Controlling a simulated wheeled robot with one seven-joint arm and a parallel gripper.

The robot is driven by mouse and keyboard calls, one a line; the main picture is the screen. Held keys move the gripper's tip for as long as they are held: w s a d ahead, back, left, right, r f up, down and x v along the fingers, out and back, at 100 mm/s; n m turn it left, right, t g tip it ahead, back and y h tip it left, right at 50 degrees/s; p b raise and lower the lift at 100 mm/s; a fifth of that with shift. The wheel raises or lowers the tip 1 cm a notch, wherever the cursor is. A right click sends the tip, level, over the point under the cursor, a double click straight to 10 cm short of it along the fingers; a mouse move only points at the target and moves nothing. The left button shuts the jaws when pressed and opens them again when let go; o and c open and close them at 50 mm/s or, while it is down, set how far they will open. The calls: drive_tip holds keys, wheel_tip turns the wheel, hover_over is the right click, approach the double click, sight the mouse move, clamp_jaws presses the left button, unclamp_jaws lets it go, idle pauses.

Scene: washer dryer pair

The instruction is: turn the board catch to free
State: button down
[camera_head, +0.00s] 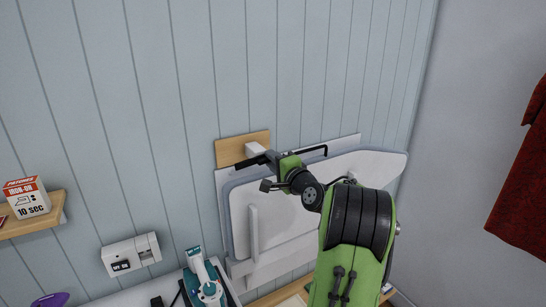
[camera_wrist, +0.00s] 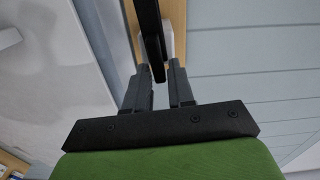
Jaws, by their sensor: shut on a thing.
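The board catch shows in the wrist view as a long black bar (camera_wrist: 150,35) in front of a pale block and a wooden backing plate (camera_wrist: 176,20). My gripper (camera_wrist: 160,78) has one finger on each side of the bar's near end and is shut on it. In the head view, my gripper (camera_head: 272,163) is at the wooden plate (camera_head: 229,150) and its white block (camera_head: 253,149), near the top of the ironing board (camera_head: 290,215). My gripper and arm partly hide the catch there, so its exact angle is hard to tell.
The white ironing board stands against the panelled wall, partly behind my arm. A teal and white iron (camera_head: 204,280) stands at lower left. A boxed product (camera_head: 27,197) sits on a wooden shelf (camera_head: 35,226). A red cloth (camera_head: 520,190) hangs at right.

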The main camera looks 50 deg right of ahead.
drive_tip(key=shift+f+m, duration=0.15)
drive_tip(key=shift+m, duration=0.45)
drive_tip(key=c, duration=1.2)
unclamp_jaws()
drive_tip(key=shift+o, duration=0.2)
drive_tip(key=shift+s, duration=0.1)
drive_tip(key=b+v, duration=0.3)
drive_tip(key=v, duration=1.2)
drive_tip(key=shift+s, duration=0.3)
drive_tip(key=shift+a, duration=0.1)
